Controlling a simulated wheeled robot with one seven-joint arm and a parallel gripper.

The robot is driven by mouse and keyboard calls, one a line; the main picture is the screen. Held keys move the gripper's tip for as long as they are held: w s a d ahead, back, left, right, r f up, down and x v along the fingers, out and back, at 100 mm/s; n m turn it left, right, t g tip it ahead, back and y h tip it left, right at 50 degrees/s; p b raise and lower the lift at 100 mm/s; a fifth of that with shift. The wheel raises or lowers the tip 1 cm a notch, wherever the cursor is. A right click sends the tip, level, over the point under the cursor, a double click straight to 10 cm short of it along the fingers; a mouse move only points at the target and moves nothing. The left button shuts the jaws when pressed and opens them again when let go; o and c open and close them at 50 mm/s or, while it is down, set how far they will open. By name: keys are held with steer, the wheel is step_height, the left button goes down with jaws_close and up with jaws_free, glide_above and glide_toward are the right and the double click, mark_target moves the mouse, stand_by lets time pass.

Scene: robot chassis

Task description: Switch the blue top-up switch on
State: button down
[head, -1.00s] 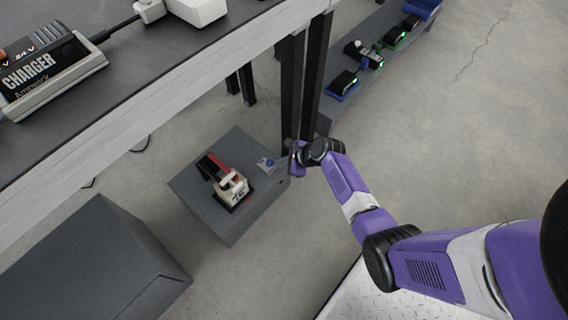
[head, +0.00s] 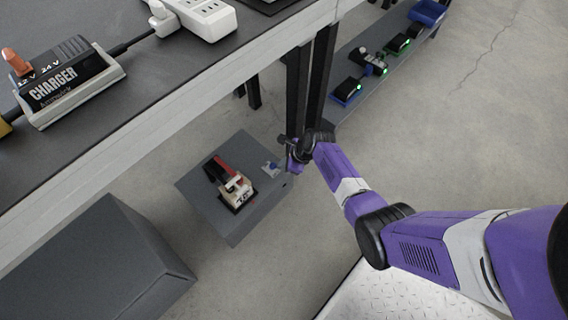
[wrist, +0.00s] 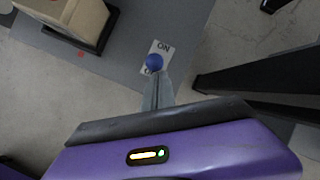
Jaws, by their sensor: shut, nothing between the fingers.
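The blue switch (head: 272,166) is a small round blue knob on a pale label plate, on top of a grey box on the floor. In the wrist view the blue knob (wrist: 154,62) sits between the printed ON and a partly covered second word that starts with O. My gripper (wrist: 157,77) is shut and empty, its fingertips right by the knob on the side away from ON. I cannot tell whether they touch it. In the head view my gripper (head: 285,161) is at the box's right edge, small and partly hidden by my wrist.
A red-and-beige device (head: 231,187) stands on the grey box (head: 235,222) left of the switch. Dark table legs (head: 306,85) rise just behind my gripper. A workbench (head: 150,110) with a charger (head: 66,80) overhangs at left. Open floor lies right.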

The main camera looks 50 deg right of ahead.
mark_target(275, 163)
steer(key=shift+w+r+g+p, duration=0.4)
steer(key=shift+w+r+g, duration=0.1)
steer(key=shift+w+g, duration=0.25)
steer(key=g+b, duration=0.1)
steer(key=w+g+b, duration=0.1)
steer(key=g, duration=0.1)
steer(key=shift+w, duration=0.25)
steer(key=shift+s+r, duration=0.1)
steer(key=shift+r, duration=0.1)
steer(key=shift+r+p, duration=0.7)
steer(key=shift+r, duration=0.05)
